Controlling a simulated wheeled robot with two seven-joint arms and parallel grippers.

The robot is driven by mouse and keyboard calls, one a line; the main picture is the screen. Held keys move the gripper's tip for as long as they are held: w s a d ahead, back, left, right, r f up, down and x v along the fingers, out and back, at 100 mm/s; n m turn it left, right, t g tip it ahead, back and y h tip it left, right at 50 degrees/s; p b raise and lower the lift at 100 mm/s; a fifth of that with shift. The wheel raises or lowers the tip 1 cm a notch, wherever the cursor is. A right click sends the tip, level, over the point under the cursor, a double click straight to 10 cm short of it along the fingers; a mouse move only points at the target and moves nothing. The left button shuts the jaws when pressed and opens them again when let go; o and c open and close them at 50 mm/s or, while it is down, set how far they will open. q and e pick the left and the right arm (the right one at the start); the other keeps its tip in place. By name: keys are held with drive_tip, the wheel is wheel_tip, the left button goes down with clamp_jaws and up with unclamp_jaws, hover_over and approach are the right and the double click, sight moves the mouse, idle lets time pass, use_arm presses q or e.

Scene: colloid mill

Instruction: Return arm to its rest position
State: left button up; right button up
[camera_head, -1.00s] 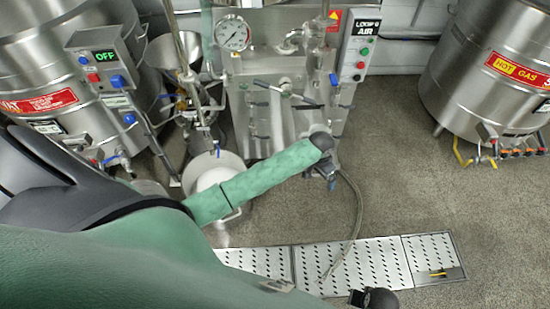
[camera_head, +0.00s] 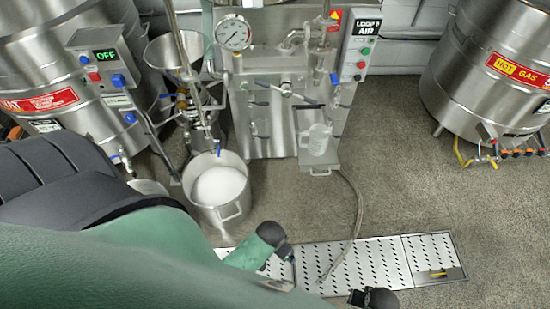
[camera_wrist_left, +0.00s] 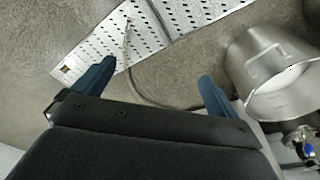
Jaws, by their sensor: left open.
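In the head view my left arm comes in from the left. Its green link with a dark end (camera_head: 262,245) is drawn in low, over the floor grating. My left gripper (camera_wrist_left: 152,85) shows in the left wrist view, with its two blue fingers wide apart and nothing between them. In the head view its fingers cannot be made out. A pale clear jug (camera_head: 318,140) stands upright on a small shelf at the front of the steel mill (camera_head: 270,125), apart from my arm. My right gripper is not seen; a black rounded part sits at the bottom edge.
A steel pot (camera_head: 218,213) with white contents stands in front of the mill; it also shows in the left wrist view (camera_wrist_left: 250,70). A hose (camera_head: 358,205) runs to the floor grating (camera_head: 325,262). Steel tanks flank the mill.

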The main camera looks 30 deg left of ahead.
use_arm(q)
drive_tip(key=shift+s+a, duration=0.3)
drive_tip(key=shift+s, duration=0.45)
